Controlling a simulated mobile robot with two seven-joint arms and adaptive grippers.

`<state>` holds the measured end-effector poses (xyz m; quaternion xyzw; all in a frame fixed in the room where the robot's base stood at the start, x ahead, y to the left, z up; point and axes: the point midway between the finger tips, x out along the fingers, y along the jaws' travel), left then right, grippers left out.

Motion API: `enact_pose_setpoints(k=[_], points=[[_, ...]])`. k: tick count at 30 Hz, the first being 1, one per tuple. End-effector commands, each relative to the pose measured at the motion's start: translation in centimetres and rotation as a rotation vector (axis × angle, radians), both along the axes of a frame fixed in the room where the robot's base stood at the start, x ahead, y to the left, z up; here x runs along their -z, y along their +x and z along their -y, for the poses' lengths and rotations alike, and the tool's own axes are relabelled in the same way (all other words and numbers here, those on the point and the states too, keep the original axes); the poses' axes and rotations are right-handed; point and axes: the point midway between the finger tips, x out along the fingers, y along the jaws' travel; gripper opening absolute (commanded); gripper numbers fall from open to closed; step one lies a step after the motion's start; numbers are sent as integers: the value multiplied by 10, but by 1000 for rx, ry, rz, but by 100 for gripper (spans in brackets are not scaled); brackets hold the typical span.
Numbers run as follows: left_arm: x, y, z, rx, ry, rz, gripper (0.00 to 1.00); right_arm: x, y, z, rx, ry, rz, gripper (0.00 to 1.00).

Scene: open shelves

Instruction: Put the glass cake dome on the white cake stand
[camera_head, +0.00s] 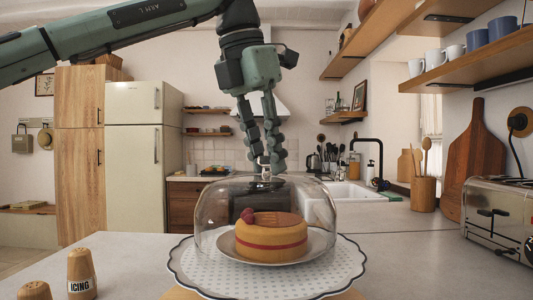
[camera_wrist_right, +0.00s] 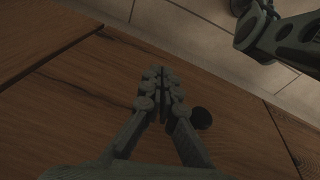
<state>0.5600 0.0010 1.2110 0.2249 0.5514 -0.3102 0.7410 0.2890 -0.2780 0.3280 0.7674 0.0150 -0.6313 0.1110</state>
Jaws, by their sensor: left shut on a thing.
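The clear glass cake dome (camera_head: 215,215) is upright around a round cake (camera_head: 270,238) with berries on top, in the middle of the head view. My left gripper (camera_head: 266,168) comes down from above and is shut on the dome's top knob. The white cake stand (camera_head: 186,272), with a scalloped dark edge and dots, is under the dome and cake. I cannot tell whether the dome's rim touches the stand. My right gripper (camera_wrist_right: 163,74) shows in the right wrist view with its fingers together, nothing visible between them, in front of brown wood.
Two wooden shakers, one marked ICING (camera_head: 81,274), stand on the counter (camera_head: 120,250) at the left front. A toaster (camera_head: 500,218), a cutting board (camera_head: 484,165) and a utensil pot (camera_head: 423,193) stand at the right. Shelves with mugs overhang the right side.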

Motion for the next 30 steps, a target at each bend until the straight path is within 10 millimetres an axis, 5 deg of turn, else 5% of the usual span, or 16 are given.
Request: enact_pose_setpoints(k=[14,15,21,30], points=[[9,0,0,0,-2,2,0,7,-1,0,0,1,-2,0],[9,0,0,0,-2,2,23,7,-1,0,0,1,-2,0],[8,0,0,0,-1,1,46,7,-1,0,0,1,-2,0],[9,0,0,0,1,-1,46,7,-1,0,0,1,-2,0]])
